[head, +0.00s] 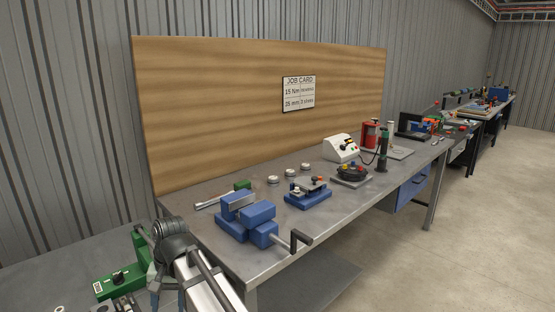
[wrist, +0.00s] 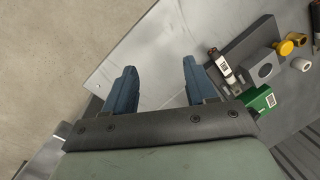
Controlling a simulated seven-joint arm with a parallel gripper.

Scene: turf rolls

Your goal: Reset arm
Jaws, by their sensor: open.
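My gripper (wrist: 160,85) shows in the wrist view with its two blue fingers spread wide apart and nothing between them. Below the fingers in that view are a grey metal bench surface and its edge, with pale floor to the left. In the head view my arm (head: 205,285) reaches in at the lower left, in front of the near bench. I cannot make out the fingertips clearly there.
A metal bench (head: 330,220) carries a blue vise (head: 245,217), a blue fixture (head: 308,195), a white control box (head: 341,148) and a red device (head: 371,134). In the wrist view a green block (wrist: 259,103) and a yellow knob (wrist: 286,47) lie right of the fingers.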

